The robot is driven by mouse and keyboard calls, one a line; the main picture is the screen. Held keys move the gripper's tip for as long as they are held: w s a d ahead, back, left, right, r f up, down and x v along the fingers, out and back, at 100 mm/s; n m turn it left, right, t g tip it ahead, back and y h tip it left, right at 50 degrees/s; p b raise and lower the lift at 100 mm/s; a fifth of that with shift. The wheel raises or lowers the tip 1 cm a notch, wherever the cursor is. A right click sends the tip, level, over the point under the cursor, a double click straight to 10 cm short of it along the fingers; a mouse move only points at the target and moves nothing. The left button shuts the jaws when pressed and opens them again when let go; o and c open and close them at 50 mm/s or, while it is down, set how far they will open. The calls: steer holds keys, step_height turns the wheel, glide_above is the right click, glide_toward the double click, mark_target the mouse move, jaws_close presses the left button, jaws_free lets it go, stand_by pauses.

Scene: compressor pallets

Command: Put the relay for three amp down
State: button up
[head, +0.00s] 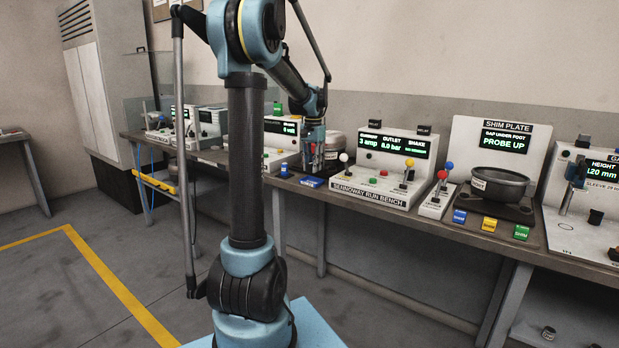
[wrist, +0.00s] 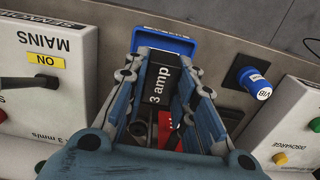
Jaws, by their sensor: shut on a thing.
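A black relay with a white "3 amp" label (wrist: 158,83) is held between the fingers of my gripper (wrist: 166,88) in the wrist view. My gripper is shut on it. A blue tray (wrist: 164,40) lies just beyond the relay, partly covered by the relay and fingers. I cannot tell whether the relay touches it. In the head view my gripper (head: 311,158) is low over the bench, above the blue tray (head: 312,183). The relay cannot be made out there.
The run bench panel (head: 376,188) with knobs and displays stands right of my gripper in the head view. A blue cylinder marked "VIB" (wrist: 254,82) stands near the tray. A box marked "MAINS" (wrist: 45,75) is close on the left in the wrist view.

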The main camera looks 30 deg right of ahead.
steer(key=shift+f, duration=2.2)
steer(key=o, duration=0.8)
steer(key=shift+f, duration=0.1)
